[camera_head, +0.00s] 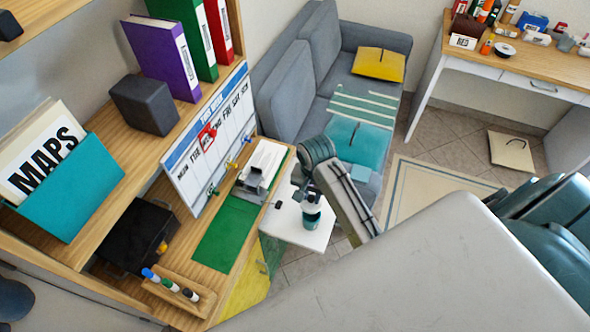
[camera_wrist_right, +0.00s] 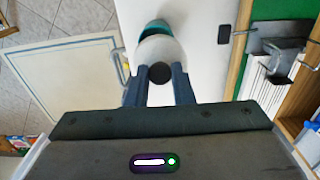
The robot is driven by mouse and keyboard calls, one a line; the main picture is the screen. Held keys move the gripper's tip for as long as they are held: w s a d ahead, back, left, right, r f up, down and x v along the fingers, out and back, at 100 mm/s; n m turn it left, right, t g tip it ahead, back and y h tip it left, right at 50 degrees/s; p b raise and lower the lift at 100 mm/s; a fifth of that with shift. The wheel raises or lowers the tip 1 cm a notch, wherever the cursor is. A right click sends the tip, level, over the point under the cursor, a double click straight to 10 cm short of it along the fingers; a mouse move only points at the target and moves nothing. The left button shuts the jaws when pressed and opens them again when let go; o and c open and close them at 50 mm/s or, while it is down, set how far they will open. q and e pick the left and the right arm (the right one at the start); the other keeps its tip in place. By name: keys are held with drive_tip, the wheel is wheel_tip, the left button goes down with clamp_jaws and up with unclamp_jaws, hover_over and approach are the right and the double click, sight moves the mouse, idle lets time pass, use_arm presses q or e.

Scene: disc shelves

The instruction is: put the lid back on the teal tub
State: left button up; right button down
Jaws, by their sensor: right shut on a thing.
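The teal tub (camera_head: 311,222) stands on a small white table, below my right gripper (camera_head: 311,197). In the right wrist view a strip of the teal tub (camera_wrist_right: 155,26) shows past the pale round lid (camera_wrist_right: 158,48). The lid has a dark round knob, which sits between the two fingers of my right gripper (camera_wrist_right: 159,86). The gripper is shut on the lid. The lid covers most of the tub from this view, and I cannot tell whether it touches the rim. My left gripper is not in view.
The white table (camera_head: 292,228) borders the wooden desk, with a green mat (camera_head: 222,238) and a grey metal device (camera_head: 262,165). A grey sofa (camera_head: 285,85) stands behind. A bordered rug (camera_head: 410,185) lies on the floor.

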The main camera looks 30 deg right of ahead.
sight(313, 203)
drive_tip(key=shift+s, duration=0.2)
drive_tip(key=shift+s+d+f, duration=0.1)
drive_tip(key=shift+d+f, duration=0.05)
drive_tip(key=shift+f, duration=0.35)
drive_tip(key=shift+d+f, duration=0.1)
drive_tip(key=shift+f, duration=0.25)
wheel_tip(313, 203, down, 2)
drive_tip(key=shift+f, duration=0.25)
drive_tip(key=shift+f+b, duration=0.3)
drive_tip(key=shift+f, duration=0.75)
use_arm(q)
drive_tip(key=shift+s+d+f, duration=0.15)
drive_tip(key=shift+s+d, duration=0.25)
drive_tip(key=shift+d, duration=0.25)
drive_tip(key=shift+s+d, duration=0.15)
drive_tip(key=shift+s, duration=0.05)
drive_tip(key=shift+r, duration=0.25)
use_arm(e)
drive_tip(key=shift+r, duration=0.1)
